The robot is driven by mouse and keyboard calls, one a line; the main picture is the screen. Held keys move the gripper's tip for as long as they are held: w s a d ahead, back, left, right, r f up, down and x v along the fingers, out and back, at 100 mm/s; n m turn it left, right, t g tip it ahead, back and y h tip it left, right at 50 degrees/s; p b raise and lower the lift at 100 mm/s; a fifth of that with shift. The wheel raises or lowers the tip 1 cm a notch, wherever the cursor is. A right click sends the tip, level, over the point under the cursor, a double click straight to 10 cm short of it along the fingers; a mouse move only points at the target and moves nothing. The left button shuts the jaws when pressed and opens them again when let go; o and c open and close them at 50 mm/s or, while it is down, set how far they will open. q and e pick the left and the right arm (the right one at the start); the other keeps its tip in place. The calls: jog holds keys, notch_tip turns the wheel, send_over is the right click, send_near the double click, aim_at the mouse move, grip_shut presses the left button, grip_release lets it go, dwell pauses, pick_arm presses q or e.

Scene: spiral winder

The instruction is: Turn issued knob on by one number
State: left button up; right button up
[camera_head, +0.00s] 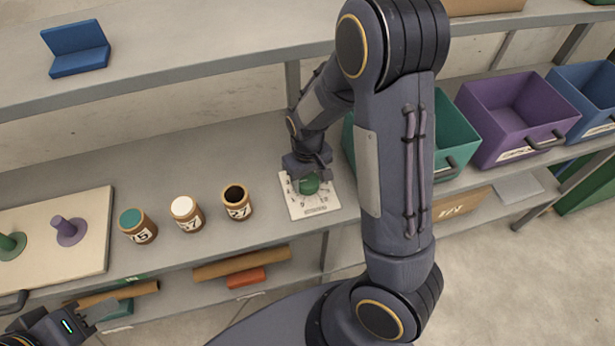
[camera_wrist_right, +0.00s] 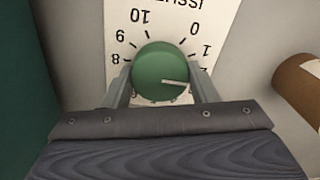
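The dial plate (camera_head: 315,207) lies on the grey shelf in the head view, with a green knob (camera_head: 309,186) under my right gripper. In the right wrist view the plate (camera_wrist_right: 122,40) shows part of the word ISSUED and the numbers 8, 9, 10, 0, 1 and 2. The green knob (camera_wrist_right: 160,70) has a white pointer line directed right, near the partly hidden 2. My right gripper (camera_wrist_right: 161,85) has one finger on each side of the knob, with no clear gap. My left gripper (camera_head: 90,318) is at the lower left, away from the dial; its opening is unclear.
Three brown jars (camera_head: 186,214) stand left of the dial, beside a board (camera_head: 90,240) with pegs. Green (camera_head: 455,140), purple (camera_head: 515,115) and blue (camera_head: 585,95) bins stand right. An upper shelf (camera_head: 200,45) holds a blue holder (camera_head: 77,50).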

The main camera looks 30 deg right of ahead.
jog(key=shift+c, duration=1)
jog(key=m+p, duration=0.1)
jog(key=m, duration=0.4)
jog(key=shift+r, duration=0.1)
jog(key=m+p, duration=0.1)
jog(key=m, duration=0.2)
jog(key=shift+m, duration=0.3)
jog(key=shift+m+p, duration=0.65)
jog(key=shift+m, duration=0.85)
jog(key=o, duration=1)
